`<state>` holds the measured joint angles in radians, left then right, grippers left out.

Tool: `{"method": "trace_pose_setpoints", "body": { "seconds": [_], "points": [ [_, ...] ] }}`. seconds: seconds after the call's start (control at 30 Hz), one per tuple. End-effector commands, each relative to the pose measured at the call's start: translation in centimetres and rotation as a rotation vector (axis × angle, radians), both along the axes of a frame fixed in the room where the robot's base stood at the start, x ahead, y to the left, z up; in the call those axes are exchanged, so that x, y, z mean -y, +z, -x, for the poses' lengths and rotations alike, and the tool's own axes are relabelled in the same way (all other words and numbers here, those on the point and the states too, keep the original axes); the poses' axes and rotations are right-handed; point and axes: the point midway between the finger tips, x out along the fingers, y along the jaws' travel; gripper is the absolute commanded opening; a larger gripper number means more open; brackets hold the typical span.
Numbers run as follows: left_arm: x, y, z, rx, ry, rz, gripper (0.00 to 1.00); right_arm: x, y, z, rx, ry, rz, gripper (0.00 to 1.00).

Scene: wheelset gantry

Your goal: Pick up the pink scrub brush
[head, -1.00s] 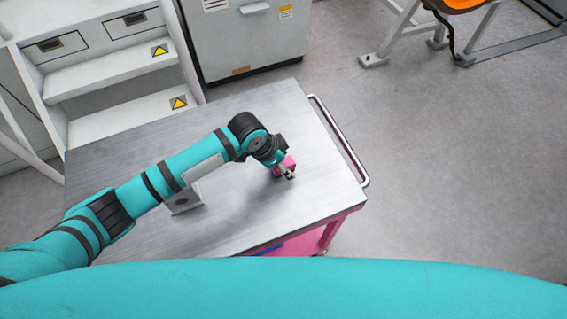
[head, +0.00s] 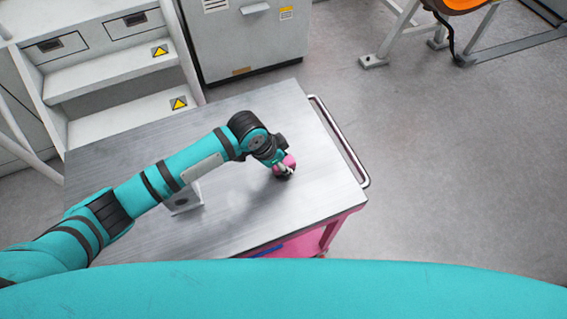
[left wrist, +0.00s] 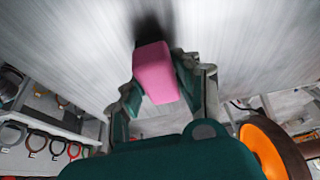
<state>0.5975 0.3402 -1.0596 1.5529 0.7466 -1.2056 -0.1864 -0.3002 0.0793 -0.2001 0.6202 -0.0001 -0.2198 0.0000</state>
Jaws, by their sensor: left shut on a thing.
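The pink scrub brush (head: 289,161) is between the fingers of my left gripper (head: 284,171), over the right part of the metal cart top. In the left wrist view the pink block of the brush (left wrist: 155,72) sits between the two dark green fingers of the left gripper (left wrist: 160,85), which is shut on it. A dark shadow lies beyond the brush on the metal surface. Whether the brush is clear of the top is hard to tell. My right gripper is not in view.
The metal cart top (head: 240,215) is mostly bare. A small grey bracket (head: 184,200) stands on it beneath my left arm. A cart handle (head: 340,140) runs along the right edge. White steps (head: 120,75) and a grey cabinet (head: 245,45) stand behind.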

Motion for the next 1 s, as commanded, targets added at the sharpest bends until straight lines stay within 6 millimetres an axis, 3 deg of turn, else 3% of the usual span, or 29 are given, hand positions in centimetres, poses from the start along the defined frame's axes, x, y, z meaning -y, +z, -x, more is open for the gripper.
{"method": "trace_pose_setpoints", "body": {
  "seconds": [0.23, 0.7, 1.0],
  "points": [
    [0.1, 2.9, -0.1, 0.005, -0.002, 0.003, 0.0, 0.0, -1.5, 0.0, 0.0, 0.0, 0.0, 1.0],
    [-3.4, 3.8, 11.1, 0.001, -0.003, 0.001, 0.0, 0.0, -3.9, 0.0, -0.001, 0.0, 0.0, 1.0],
    [-4.6, 4.4, 14.9, 0.0, -0.001, 0.0, 0.0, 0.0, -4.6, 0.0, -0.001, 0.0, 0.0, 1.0]
  ]
}}
